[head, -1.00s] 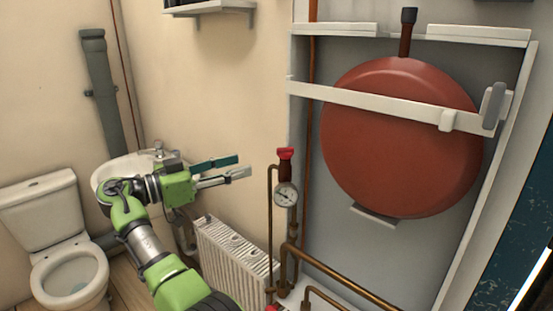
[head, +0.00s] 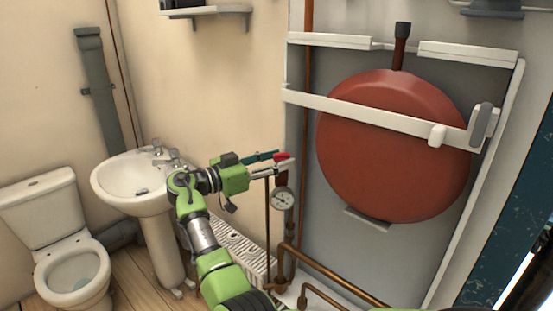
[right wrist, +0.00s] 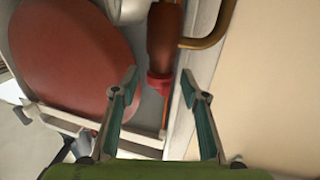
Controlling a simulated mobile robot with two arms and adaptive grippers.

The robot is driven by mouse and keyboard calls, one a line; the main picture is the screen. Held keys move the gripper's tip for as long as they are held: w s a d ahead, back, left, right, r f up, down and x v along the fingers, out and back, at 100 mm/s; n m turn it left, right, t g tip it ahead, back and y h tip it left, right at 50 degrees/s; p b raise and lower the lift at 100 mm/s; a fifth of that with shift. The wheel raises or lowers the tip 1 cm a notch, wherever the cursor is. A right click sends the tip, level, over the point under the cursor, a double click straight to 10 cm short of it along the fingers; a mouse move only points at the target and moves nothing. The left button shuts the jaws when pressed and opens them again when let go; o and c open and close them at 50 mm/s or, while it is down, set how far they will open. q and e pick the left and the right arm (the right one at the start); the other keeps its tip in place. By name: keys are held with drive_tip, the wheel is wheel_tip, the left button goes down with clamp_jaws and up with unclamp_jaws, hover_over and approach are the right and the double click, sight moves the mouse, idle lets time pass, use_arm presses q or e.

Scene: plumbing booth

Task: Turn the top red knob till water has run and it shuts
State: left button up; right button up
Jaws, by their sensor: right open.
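The top red knob (head: 282,156) sits on top of a copper pipe, above a round pressure gauge (head: 283,201). My right gripper (head: 284,162) is at the knob in the head view, its fingers pointing right. In the right wrist view the red knob (right wrist: 159,87) lies between the two spread fingers of the gripper (right wrist: 160,75), with gaps on both sides. The right gripper is open and holds nothing. The fingers partly cover the knob in the head view. No running water shows. My left gripper is not in view.
A big red tank (head: 392,150) hangs behind a white bar (head: 385,112) at the right. Copper pipes (head: 335,276) run below the gauge. A white radiator (head: 243,252), a sink (head: 130,180) and a toilet (head: 72,265) stand to the left.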

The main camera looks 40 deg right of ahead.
drive_tip(key=c, duration=1.1)
drive_tip(key=shift+t, duration=0.3)
drive_tip(key=shift+s+n+t+b, duration=0.2)
drive_tip(key=shift+n+t+b, duration=0.35)
drive_tip(key=shift+n+t, duration=0.6)
drive_tip(key=shift+s+n+t+b, duration=0.15)
drive_tip(key=shift+n+t+b, duration=0.5)
drive_tip(key=shift+t, duration=0.9)
drive_tip(key=shift+s+n+t+y, duration=0.1)
drive_tip(key=shift+n+t+y, duration=0.2)
drive_tip(key=shift+n+t, duration=0.6)
drive_tip(key=shift+r+n+t+y+p, duration=0.15)
drive_tip(key=shift+n+t+y, duration=0.25)
drive_tip(key=shift+t, duration=0.4)
drive_tip(key=shift+f+n+t+y+p, duration=0.1)
drive_tip(key=shift+n+t+y+p, duration=0.1)
drive_tip(key=shift+n+t, duration=0.45)
drive_tip(key=shift+t, duration=0.25)
